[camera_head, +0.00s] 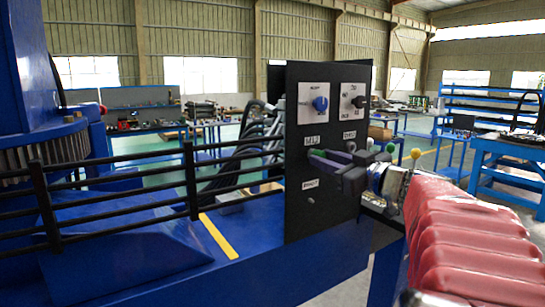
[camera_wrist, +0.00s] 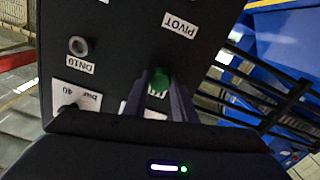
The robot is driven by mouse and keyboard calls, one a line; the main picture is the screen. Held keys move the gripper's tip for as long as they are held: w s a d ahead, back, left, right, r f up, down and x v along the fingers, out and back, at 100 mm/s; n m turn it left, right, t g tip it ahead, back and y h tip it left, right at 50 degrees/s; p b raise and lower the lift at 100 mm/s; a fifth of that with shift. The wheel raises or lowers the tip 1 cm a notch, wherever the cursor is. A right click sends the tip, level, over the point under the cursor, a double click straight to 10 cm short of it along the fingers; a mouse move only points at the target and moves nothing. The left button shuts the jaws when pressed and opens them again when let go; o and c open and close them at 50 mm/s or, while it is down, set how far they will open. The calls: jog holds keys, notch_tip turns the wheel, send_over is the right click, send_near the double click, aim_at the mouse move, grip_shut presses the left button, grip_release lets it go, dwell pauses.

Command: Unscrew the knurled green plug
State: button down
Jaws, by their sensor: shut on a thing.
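The green plug (camera_wrist: 159,80) sits at the face of the upright black panel (camera_head: 300,215). In the wrist view it lies between the two fingertips of my gripper (camera_wrist: 160,86), which is shut on it. In the head view a bit of the green plug (camera_head: 317,153) shows at the fingertips of my gripper (camera_head: 319,161), which reaches in from the right. The fingers hide part of the plug and a label beside it. I cannot tell whether the plug's thread is engaged.
The panel carries a blue knob (camera_head: 320,103) and a black knob (camera_head: 358,101) above my gripper. A ring-shaped port (camera_wrist: 79,46) is beside the DN10 label. Black railings (camera_head: 120,160) run left of the panel. Workbenches stand far behind.

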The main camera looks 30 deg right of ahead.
jog(key=shift+f, duration=0.3)
jog(key=n, duration=0.5)
jog(key=shift+d, duration=0.1)
jog(key=shift+r, duration=0.1)
jog(key=shift+n, duration=2.6)
jog(key=c, duration=1.4)
grip_release()
jog(key=shift+r, duration=0.2)
jog(key=shift+c, duration=0.7)
